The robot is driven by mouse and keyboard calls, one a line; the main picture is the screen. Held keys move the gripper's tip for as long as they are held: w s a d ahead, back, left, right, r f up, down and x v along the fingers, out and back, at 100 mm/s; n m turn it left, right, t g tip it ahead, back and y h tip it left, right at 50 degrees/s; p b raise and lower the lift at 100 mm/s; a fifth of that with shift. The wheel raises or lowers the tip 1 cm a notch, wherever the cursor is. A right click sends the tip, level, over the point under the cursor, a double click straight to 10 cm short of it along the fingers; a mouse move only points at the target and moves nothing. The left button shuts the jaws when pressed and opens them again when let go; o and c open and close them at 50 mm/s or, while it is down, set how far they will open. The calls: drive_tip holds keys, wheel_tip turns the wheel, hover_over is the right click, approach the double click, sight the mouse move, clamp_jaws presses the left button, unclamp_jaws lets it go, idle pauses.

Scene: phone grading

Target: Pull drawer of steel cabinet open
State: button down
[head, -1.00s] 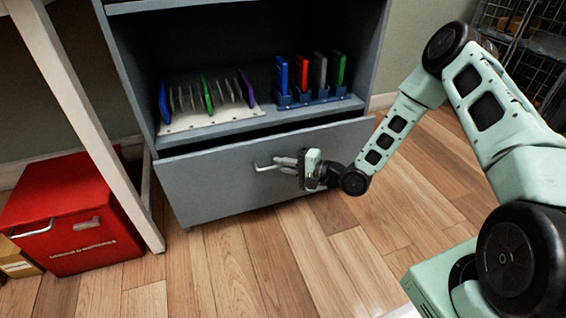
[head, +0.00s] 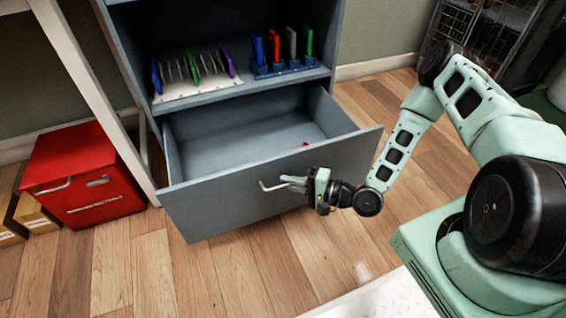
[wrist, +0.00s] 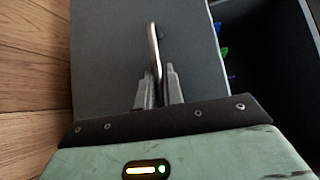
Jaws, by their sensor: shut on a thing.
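The steel cabinet (head: 121,62) stands at the upper middle of the head view. Its grey drawer (head: 205,206) is pulled well out, and its inside shows. A small red thing (head: 305,144) lies inside the drawer near the front right; what it is I cannot tell. The bar handle (head: 266,187) is on the drawer front, and it also shows in the wrist view (wrist: 153,45). My gripper (head: 288,184) is in front of the drawer, its fingers (wrist: 158,88) shut on the handle from both sides.
A white rack (head: 195,88) with upright thin pieces and a blue stand (head: 290,70) with coloured pieces are on the shelf above the drawer. A red box (head: 85,180) and cardboard boxes (head: 35,215) stand at left, by a white table leg. The wood floor in front is clear.

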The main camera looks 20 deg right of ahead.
drive_tip(key=shift+s+d+p, duration=0.1)
drive_tip(key=shift+s+p, duration=0.25)
drive_tip(key=shift+s, duration=1.6)
drive_tip(key=c, duration=1.5)
unclamp_jaws()
drive_tip(key=p+v, duration=0.5)
drive_tip(key=v, duration=1.2)
drive_tip(key=shift+s+d, duration=0.1)
drive_tip(key=shift+s, duration=0.1)
